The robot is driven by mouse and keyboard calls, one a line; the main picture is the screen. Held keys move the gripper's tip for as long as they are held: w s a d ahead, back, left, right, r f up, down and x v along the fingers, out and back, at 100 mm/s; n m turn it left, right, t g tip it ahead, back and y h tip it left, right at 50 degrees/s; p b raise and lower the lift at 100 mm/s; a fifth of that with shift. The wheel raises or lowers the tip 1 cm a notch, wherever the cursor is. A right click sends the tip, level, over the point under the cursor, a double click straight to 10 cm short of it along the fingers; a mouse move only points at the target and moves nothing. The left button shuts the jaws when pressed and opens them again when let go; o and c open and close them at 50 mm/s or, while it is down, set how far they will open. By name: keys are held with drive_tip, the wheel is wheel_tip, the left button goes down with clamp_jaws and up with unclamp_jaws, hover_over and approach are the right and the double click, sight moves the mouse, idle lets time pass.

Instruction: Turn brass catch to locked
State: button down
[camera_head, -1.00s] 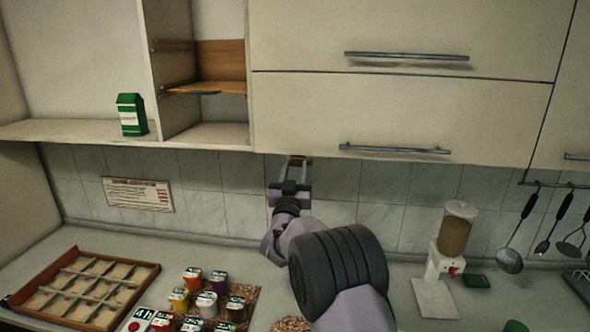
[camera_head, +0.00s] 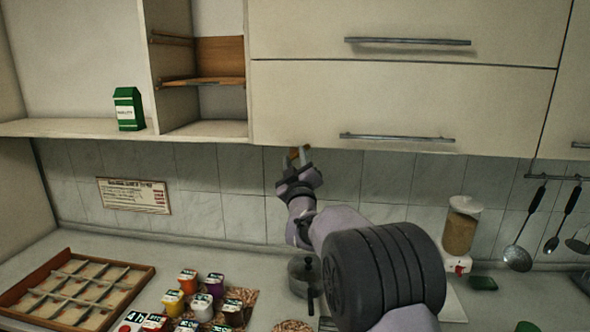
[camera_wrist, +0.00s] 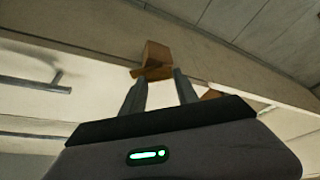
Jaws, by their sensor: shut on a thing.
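The brass catch (camera_head: 293,152) is at the lower edge of the lower cabinet door, left of its bar handle. In the wrist view the catch (camera_wrist: 155,54) is a small orange-brown block under the cabinet edge, at my fingertips. A second brass piece (camera_wrist: 210,95) shows just right of the right finger, partly hidden by my gripper body. My gripper (camera_head: 297,156) reaches up from below and is tilted. In the wrist view its two fingers (camera_wrist: 161,80) stand a little apart, shut on the catch. Whether the catch is at locked cannot be read.
Bar handles (camera_head: 397,137) stick out from the cabinet doors. An open shelf with a green carton (camera_head: 128,108) is at left. The counter holds a divided wooden tray (camera_head: 75,290), several small coloured pots (camera_head: 202,307), a grey lidded pot (camera_head: 303,272) and a dispenser (camera_head: 461,228).

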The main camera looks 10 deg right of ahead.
drive_tip(key=n+y, duration=0.1)
drive_tip(key=n, duration=0.2)
drive_tip(key=n+g+y+b, duration=0.1)
drive_tip(key=n, duration=0.2)
drive_tip(key=shift+d+r+n+g, duration=0.1)
drive_tip(key=shift+n+g, duration=0.2)
drive_tip(key=shift+n, duration=0.1)
drive_tip(key=n+g, duration=0.1)
drive_tip(key=n, duration=0.1)
drive_tip(key=n+y, duration=0.1)
drive_tip(key=n, duration=0.2)
drive_tip(key=shift+g, duration=0.4)
drive_tip(key=shift+n, duration=0.3)
drive_tip(key=c, duration=0.9)
unclamp_jaws()
drive_tip(key=s+b, duration=0.1)
drive_tip(key=s, duration=0.4)
drive_tip(key=s+d+b, duration=0.1)
drive_tip(key=s, duration=0.5)
drive_tip(key=s+b, duration=0.1)
drive_tip(key=s, duration=0.5)
drive_tip(key=shift+s+d+r, duration=0.1)
drive_tip(key=shift+s+d, duration=0.05)
drive_tip(key=shift+s, duration=0.1)
